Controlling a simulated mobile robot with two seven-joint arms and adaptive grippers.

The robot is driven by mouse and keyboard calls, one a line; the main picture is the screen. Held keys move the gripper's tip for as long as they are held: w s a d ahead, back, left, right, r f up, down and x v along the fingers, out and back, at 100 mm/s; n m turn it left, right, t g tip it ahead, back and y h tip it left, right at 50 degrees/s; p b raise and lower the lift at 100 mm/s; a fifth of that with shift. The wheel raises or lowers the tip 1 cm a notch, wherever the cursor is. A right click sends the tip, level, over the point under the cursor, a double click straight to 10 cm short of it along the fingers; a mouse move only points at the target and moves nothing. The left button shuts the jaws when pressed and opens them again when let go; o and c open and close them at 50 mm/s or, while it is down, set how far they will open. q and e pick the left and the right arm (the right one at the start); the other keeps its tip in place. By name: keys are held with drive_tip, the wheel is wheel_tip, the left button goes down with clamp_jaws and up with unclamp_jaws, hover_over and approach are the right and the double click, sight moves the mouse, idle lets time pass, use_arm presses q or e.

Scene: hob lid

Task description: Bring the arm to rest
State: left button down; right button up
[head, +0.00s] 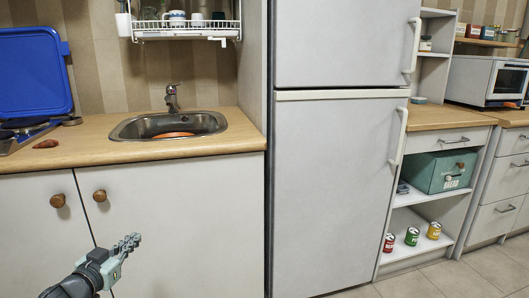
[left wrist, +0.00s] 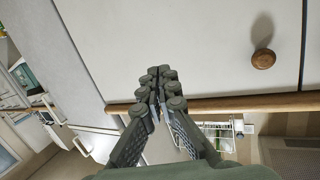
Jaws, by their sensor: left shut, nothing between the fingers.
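My left gripper (head: 128,246) is at the lower left of the head view, in front of the white cabinet doors and below the counter edge. It is shut, with nothing between its fingers. In the left wrist view its fingertips (left wrist: 160,74) are together, with a cabinet door (left wrist: 190,40) beyond them. No other gripper shows in either view.
The wooden counter (head: 90,145) holds a sink (head: 168,124), a blue lid (head: 32,72) and dark items at the left. A tall fridge (head: 335,180) stands right of the sink. Beyond it, a low shelf holds several cans (head: 412,236) and a green box (head: 440,171).

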use_arm(q)
drive_tip(key=s+d+f+n+g+y, duration=0.1)
drive_tip(key=s+f+g, duration=0.1)
drive_tip(key=s+f, duration=0.3)
drive_tip(key=s+d+f+g+y, duration=0.1)
drive_tip(key=s+f, duration=0.1)
drive_tip(key=f, duration=0.5)
drive_tip(key=s+d+f+g, duration=0.2)
drive_tip(key=s+f, duration=0.4)
drive_tip(key=s, duration=0.3)
drive_tip(key=s+d+f+g, duration=0.2)
drive_tip(key=s+f+g, duration=0.2)
drive_tip(key=s, duration=0.6)
drive_tip(key=s+d+f+g+y, duration=0.1)
drive_tip(key=s+f+g, duration=0.3)
drive_tip(key=s+f, duration=0.4)
drive_tip(key=shift+s+d, duration=0.65)
drive_tip(key=shift+s, duration=0.5)
drive_tip(key=shift+f, duration=0.1)
